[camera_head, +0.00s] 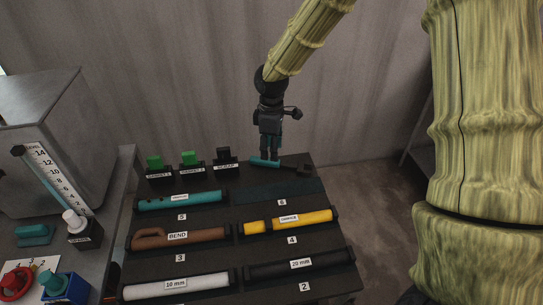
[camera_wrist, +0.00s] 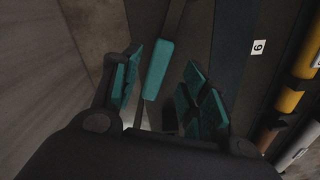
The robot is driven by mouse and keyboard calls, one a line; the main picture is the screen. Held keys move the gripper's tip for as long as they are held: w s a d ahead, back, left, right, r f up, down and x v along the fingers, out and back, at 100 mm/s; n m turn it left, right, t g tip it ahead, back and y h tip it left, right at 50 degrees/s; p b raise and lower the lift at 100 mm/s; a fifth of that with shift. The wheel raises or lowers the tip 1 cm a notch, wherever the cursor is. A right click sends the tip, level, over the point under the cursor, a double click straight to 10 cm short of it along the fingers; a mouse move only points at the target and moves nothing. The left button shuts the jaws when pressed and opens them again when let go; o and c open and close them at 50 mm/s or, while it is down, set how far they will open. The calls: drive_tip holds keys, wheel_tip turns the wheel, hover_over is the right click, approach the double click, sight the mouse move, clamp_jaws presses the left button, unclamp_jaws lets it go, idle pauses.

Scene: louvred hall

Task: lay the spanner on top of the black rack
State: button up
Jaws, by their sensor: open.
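The spanner (camera_head: 304,170) appears to be the tool with a teal grip and dark head lying at the far edge of the dark bench-like black rack (camera_head: 235,225). In the wrist view its teal grip (camera_wrist: 158,70) lies between my fingers, with a grey shaft running to the top edge. My gripper (camera_head: 268,158) points down over the grip at the rack's far side. In the wrist view my gripper (camera_wrist: 163,88) is open, with gaps showing beside the grip. The spanner's head is out of the wrist view.
A dark teal strip (camera_head: 278,190) by number 6 is bare. Other slots hold a teal cylinder (camera_head: 180,200), a brown piece (camera_head: 180,238), a yellow piece (camera_head: 290,221) and white and black bars. Block-topped boxes (camera_head: 190,163) stand at the back left. A grey cabinet (camera_head: 60,120) is left.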

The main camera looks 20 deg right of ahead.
wheel_tip(320, 180, up, 7)
drive_tip(key=shift+b, duration=0.4)
drive_tip(key=shift+r, duration=0.1)
